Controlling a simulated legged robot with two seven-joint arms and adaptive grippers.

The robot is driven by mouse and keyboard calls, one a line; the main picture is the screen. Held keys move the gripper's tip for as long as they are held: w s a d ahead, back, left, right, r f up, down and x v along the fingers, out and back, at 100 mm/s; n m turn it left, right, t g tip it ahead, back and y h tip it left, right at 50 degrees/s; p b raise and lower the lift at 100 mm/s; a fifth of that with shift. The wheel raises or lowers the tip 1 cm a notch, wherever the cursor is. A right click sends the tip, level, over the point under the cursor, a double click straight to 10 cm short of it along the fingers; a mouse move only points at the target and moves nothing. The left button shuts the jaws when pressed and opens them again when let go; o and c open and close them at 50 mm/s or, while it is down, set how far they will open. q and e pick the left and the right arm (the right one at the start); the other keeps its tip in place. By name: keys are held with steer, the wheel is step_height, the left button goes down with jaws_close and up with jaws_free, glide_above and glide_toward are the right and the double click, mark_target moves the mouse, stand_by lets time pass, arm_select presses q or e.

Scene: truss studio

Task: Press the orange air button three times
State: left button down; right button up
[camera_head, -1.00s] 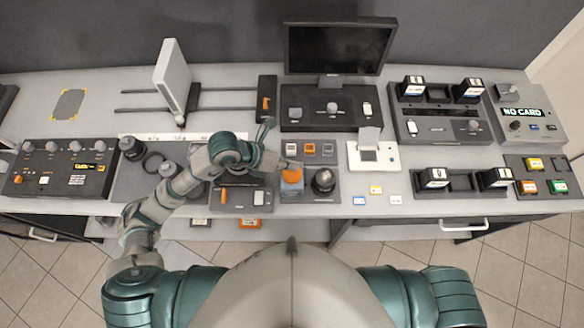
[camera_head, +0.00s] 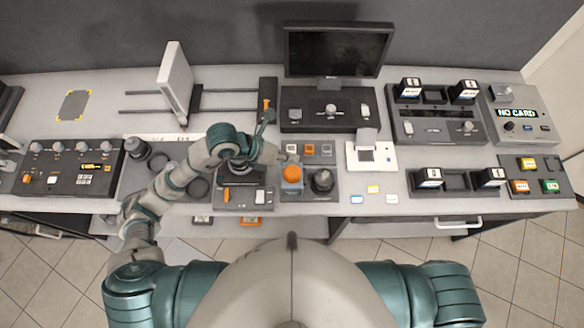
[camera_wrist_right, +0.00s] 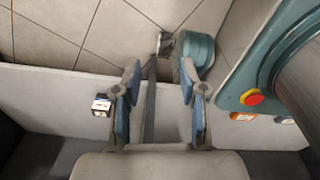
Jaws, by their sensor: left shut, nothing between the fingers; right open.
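The orange air button (camera_head: 292,172) is a round dome on a blue-grey box in the middle of the bench's front part. Its top shows clear in the head view. My left gripper (camera_head: 290,158) is shut and empty just behind the button, at its upper left in the picture. It is small there, and I cannot tell whether it touches the button or its box. My right gripper (camera_wrist_right: 160,75) is open and empty in the right wrist view, away from the button. It does not show in the head view.
A black round knob (camera_head: 322,181) stands right beside the button. Several small orange and grey buttons sit behind it. A monitor (camera_head: 337,50) stands at the back. A white card device (camera_head: 373,156) is to the right.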

stand_by(0.3)
jaws_close()
stand_by(1.1)
